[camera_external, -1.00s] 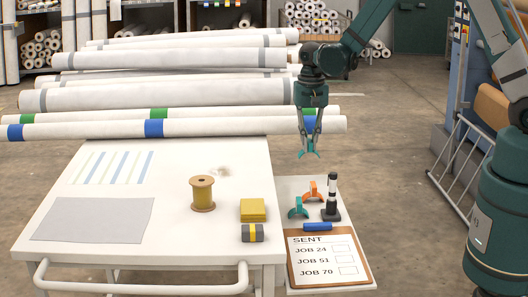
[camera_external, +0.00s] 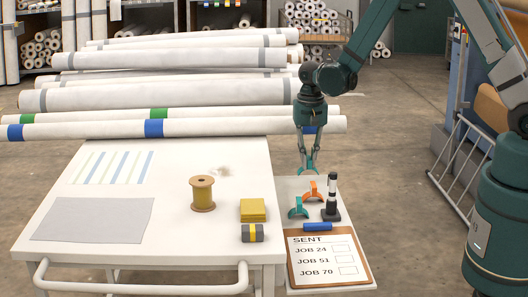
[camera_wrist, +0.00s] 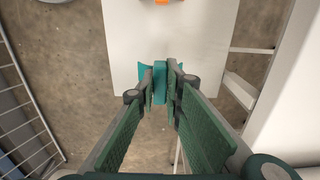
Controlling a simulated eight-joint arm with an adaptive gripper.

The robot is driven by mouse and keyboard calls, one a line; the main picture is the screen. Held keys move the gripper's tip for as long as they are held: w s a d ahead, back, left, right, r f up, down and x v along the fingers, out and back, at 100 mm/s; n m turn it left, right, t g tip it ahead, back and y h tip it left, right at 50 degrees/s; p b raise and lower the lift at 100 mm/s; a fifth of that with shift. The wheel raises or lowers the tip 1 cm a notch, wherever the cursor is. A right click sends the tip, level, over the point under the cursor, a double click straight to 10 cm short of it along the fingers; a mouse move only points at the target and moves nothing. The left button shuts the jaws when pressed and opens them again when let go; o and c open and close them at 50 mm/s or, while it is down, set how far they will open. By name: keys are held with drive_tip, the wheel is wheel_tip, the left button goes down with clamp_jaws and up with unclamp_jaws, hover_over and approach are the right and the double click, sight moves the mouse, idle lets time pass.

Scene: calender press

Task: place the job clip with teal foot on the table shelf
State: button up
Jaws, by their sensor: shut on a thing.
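My gripper (camera_external: 308,163) is shut on a teal job clip (camera_external: 309,169), at the far edge of the table shelf (camera_external: 353,212). In the wrist view, the gripper (camera_wrist: 161,78) has the teal clip (camera_wrist: 160,84) between its fingertips, over the edge of the white shelf (camera_wrist: 205,45). The fingers partly hide the clip, and I cannot tell whether it touches the shelf. A second teal clip (camera_external: 298,209) and an orange clip (camera_external: 313,191) stand on the shelf nearer the camera.
A black upright tool (camera_external: 331,203) stands right of the standing clips. A clipboard marked SENT (camera_external: 328,259) and a blue bar (camera_external: 317,227) lie at the front of the shelf. The white table (camera_external: 150,225) adjoins on the left. Long rolls (camera_external: 80,129) lie behind.

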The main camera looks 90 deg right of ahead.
sight(306, 157)
drive_tip(key=shift+f+b, duration=0.5)
drive_tip(key=shift+f, duration=1.4)
drive_tip(key=shift+f, duration=0.15)
drive_tip(key=o, duration=0.8)
drive_tip(key=shift+c, duration=0.2)
drive_tip(key=shift+r, duration=0.25)
wheel_tip(306, 157, up, 12)
drive_tip(key=p, duration=0.3)
